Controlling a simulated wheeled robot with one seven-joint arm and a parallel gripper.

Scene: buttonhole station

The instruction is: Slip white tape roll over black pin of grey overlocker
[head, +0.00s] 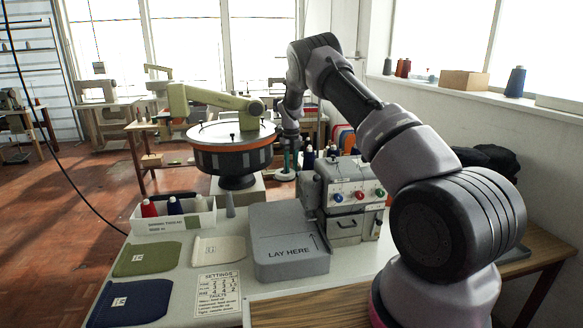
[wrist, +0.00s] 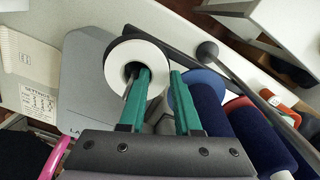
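The white tape roll (wrist: 116,62) shows in the wrist view as a thick ring. My gripper (wrist: 161,72) has green fingers, one inside the roll's hole and one against its outside, with the roll's wall between them. In the head view my gripper (head: 286,165) points down behind and left of the grey overlocker (head: 346,198). The overlocker stands at the right of the table, with coloured knobs on its front. I cannot make out the black pin clearly. The inside of the roll's hole is dark and partly covered by a finger.
A grey "LAY HERE" block (head: 288,250) stands left of the overlocker. Blue thread cones (wrist: 208,105) and a dark bar with a ball end (wrist: 207,51) are close to my fingers. A round drum machine (head: 235,155) and a white thread tray (head: 172,222) are farther left.

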